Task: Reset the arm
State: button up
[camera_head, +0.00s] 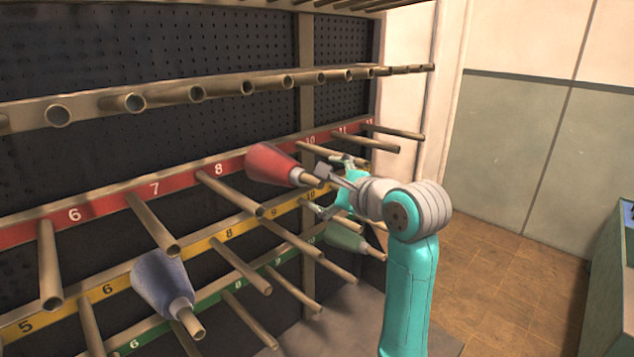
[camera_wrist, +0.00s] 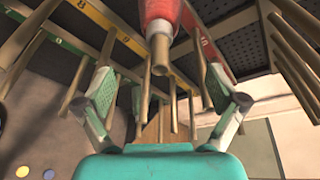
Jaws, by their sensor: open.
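My gripper (camera_head: 334,188) is at the rack, at the end of my teal arm (camera_head: 408,290). In the wrist view my gripper (camera_wrist: 160,98) is open, its two fingers spread wide apart. A red cone-shaped piece (camera_head: 273,165) sits on a peg of the red row, close to my gripper. In the wrist view the red piece (camera_wrist: 160,15) and its peg end show above and between the fingers, and I see no finger closed on it. Whether a finger touches anything is not clear.
The rack has numbered red (camera_head: 110,203), yellow (camera_head: 75,299) and green rows with long pegs sticking out. A blue cone (camera_head: 160,282) sits on a lower left peg, a green cone (camera_head: 343,238) near my arm. Open tiled floor (camera_head: 500,275) lies at right, beside a green bin (camera_head: 612,290).

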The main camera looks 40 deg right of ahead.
jog(key=shift+s+r, duration=0.1)
jog(key=shift+s, duration=0.25)
jog(key=s+a+f+n, duration=0.1)
jog(key=a+f+n, duration=0.25)
jog(key=f, duration=0.55)
jog(key=a+f+n, duration=0.2)
jog(key=a+f, duration=0.3)
jog(key=f, duration=0.5)
jog(key=s+a+f+n, duration=0.65)
jog(key=s+f, duration=0.25)
jog(key=f, duration=0.3)
jog(key=s+a+f+n, duration=0.3)
jog(key=s, duration=0.4)
jog(key=s+a+f+n, duration=0.3)
jog(key=s, duration=0.4)
jog(key=s+a+r+n+y, duration=0.1)
jog(key=s+n, duration=0.3)
jog(key=s, duration=0.3)
jog(key=s+a+r+n+y, duration=0.1)
jog(key=s+a+n, duration=0.1)
jog(key=s+n, duration=0.3)
jog(key=s, duration=0.3)
jog(key=shift+s+a+y, duration=0.25)
jog(key=shift+y, duration=0.05)
jog(key=shift+r, duration=0.1)
jog(key=c, duration=0.4)
